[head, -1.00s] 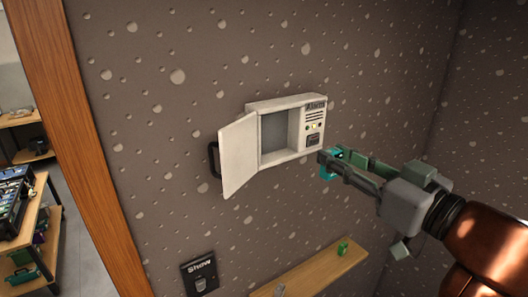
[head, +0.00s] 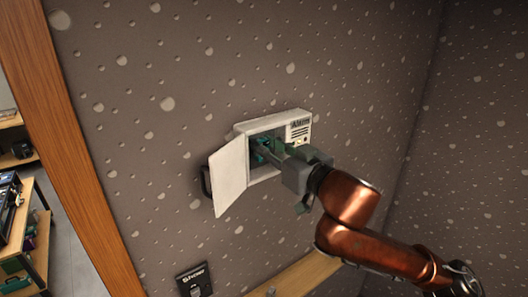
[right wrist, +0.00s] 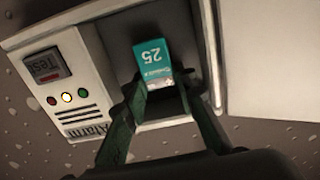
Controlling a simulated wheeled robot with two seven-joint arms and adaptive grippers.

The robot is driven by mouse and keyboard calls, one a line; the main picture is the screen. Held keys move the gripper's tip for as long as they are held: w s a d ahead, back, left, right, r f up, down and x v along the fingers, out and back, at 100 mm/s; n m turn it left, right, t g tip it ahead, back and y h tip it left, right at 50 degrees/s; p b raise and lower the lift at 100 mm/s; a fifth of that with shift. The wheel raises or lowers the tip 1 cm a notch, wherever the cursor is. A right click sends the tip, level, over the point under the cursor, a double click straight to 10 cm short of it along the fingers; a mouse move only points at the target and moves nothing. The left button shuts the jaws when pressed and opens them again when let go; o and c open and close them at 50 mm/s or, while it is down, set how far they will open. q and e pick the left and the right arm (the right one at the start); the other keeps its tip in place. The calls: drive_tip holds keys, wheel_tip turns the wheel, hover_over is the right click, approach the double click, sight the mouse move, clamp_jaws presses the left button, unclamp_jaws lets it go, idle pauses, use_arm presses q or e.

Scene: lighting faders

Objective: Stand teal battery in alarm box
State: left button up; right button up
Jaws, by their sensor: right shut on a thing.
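The white alarm box (head: 308,124) is fixed to the wall, with its door (head: 230,177) swung open to the left. My right gripper (head: 264,151) reaches into the open compartment. In the right wrist view, my right gripper (right wrist: 163,92) is shut on the teal battery (right wrist: 152,59), which has "25" printed on it. The battery is inside the box opening, in front of the dark interior. Whether its base touches the box floor cannot be told. In the head view the battery is mostly hidden by the gripper. My left gripper is not in view.
The box's front panel (right wrist: 69,91) carries a Test button and small lights. Below the box are a "Show" switch plate (head: 194,279) and a wooden wall shelf (head: 300,275). A wooden post (head: 85,165) and shelving stand at the left.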

drive_tip(key=f+p, duration=0.1)
drive_tip(key=f, duration=0.2)
drive_tip(key=shift+d, duration=0.2)
drive_tip(key=shift+f, duration=0.1)
drive_tip(key=shift+a+f, duration=0.1)
drive_tip(key=shift+a, duration=0.05)
drive_tip(key=o, duration=0.7)
drive_tip(key=shift+f, duration=0.1)
drive_tip(key=o, duration=0.5)
drive_tip(key=shift+c, duration=0.2)
